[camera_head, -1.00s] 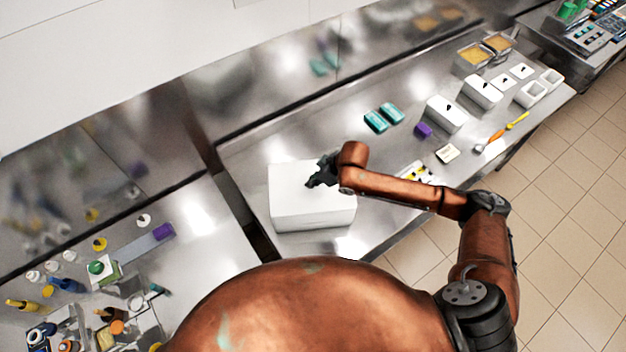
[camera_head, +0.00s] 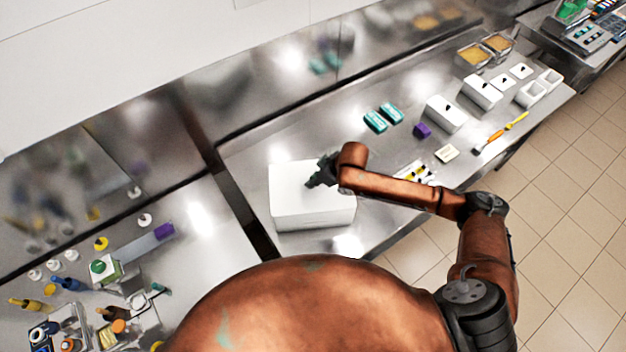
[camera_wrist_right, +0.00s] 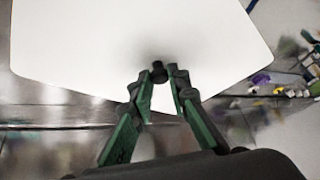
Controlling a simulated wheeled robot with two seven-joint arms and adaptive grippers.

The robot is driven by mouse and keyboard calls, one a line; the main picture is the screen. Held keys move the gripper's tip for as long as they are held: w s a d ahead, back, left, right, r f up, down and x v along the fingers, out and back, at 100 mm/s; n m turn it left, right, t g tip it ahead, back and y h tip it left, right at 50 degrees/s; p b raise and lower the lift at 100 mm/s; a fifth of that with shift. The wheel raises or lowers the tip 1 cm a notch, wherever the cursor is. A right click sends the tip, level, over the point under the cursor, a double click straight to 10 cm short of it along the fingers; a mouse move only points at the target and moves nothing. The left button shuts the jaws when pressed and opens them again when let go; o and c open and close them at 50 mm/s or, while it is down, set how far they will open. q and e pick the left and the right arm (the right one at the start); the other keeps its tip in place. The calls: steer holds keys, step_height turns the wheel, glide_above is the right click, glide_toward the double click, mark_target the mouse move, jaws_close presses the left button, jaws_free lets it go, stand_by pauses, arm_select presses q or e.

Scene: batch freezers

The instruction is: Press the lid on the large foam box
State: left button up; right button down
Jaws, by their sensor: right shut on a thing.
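The large white foam box (camera_head: 312,214) stands on the steel counter, with its flat white lid (camera_head: 290,182) on top. In the head view the lid and box look closed together, with a faint line near the upper edge. My right gripper (camera_head: 316,182) is over the lid's middle. In the right wrist view, its fingertips (camera_wrist_right: 165,76) are shut on a small black knob (camera_wrist_right: 159,70) on the lid (camera_wrist_right: 90,45). The gripper hides part of the knob and lid. My left gripper is not in view.
Two teal packs (camera_head: 383,117), a purple block (camera_head: 422,131) and smaller white boxes (camera_head: 445,113) stand farther right on the counter (camera_head: 250,150). A second counter at left holds bottles and a crowded tray.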

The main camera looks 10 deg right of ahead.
steer(key=c, duration=1.8)
jaws_free()
steer(key=shift+o, duration=0.7)
steer(key=o, duration=0.4)
steer(key=shift+r+p, duration=3.55)
steer(key=shift+p, duration=0.4)
steer(key=shift+c, duration=0.7)
jaws_close()
